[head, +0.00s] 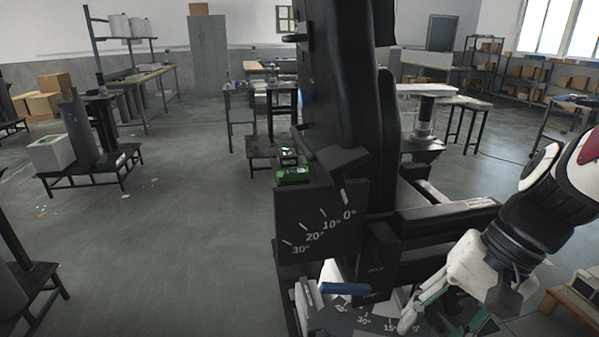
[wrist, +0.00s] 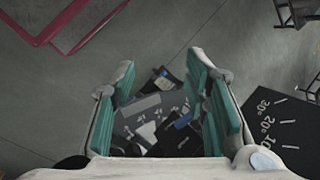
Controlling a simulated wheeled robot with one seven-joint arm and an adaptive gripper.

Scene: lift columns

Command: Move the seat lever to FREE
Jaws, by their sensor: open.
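A black seat (head: 345,70) stands upright in the middle of the head view. In the wrist view my gripper (wrist: 162,64) is open and empty. Between its fingers, farther below, lies a grey and black panel (wrist: 150,105) with two small blue parts, one upper (wrist: 160,72) and one lower (wrist: 183,120). The word FREE cannot be read.
A black angle board (head: 318,225) marked 0° to 30° stands beside the seat; it also shows in the wrist view (wrist: 285,120). A black armrest (head: 445,218) is close to my arm. Tables and shelves stand farther back. The floor at left (head: 170,230) is largely clear.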

